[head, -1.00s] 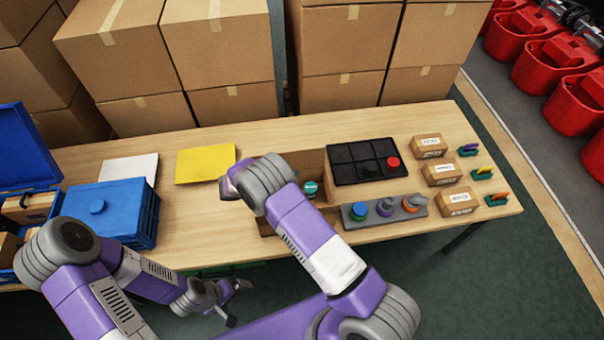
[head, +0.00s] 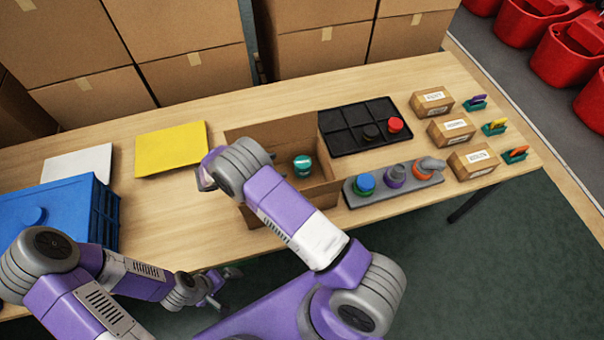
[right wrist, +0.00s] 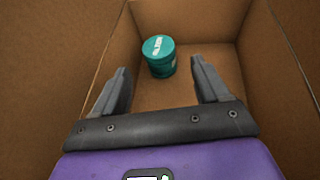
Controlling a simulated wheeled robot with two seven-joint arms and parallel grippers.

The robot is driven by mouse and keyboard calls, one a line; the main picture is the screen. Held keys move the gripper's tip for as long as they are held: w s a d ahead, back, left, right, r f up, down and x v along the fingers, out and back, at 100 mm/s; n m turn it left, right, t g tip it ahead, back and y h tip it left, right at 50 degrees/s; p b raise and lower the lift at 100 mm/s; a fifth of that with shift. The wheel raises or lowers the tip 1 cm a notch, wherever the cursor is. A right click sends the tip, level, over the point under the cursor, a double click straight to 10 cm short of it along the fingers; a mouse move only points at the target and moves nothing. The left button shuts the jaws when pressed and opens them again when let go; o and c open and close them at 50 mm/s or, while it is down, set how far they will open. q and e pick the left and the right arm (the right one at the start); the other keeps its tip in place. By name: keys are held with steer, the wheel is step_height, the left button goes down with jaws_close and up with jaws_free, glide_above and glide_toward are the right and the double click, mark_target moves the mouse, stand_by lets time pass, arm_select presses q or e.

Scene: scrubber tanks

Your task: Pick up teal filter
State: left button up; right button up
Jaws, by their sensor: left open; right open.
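The teal filter (head: 303,165) is a short teal cylinder with a white label. It stands inside an open cardboard box (head: 328,192) on the table. It also shows in the right wrist view (right wrist: 158,56), near the box's far wall. My right gripper (right wrist: 161,84) is open and empty. Its two fingers point into the box, with the filter beyond and between their tips, apart from them. In the head view its wrist hides part of the box's left side. My left gripper (head: 228,290) is open and empty, low at the table's front edge.
Right of the box are a black divided tray (head: 340,138) with a red and a black piece, and a grey holder (head: 352,197) with three knobbed parts. Small labelled boxes (head: 473,160) stand farther right. A blue crate (head: 105,215), yellow sheet (head: 170,148) and white sheet (head: 77,163) lie left.

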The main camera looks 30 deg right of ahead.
mark_target(303, 162)
steer(key=x, duration=0.3)
steer(key=f+x, duration=0.1)
steer(key=x, duration=0.2)
steer(key=shift+w+a+b, duration=0.1)
steer(key=shift+a+b, duration=0.05)
steer(key=shift+b, duration=0.25)
steer(key=x, duration=0.6)
steer(key=shift+w+d+b, duration=0.2)
steer(key=shift+d+b, duration=0.05)
steer(key=shift+b, duration=0.1)
steer(key=c, duration=0.7)
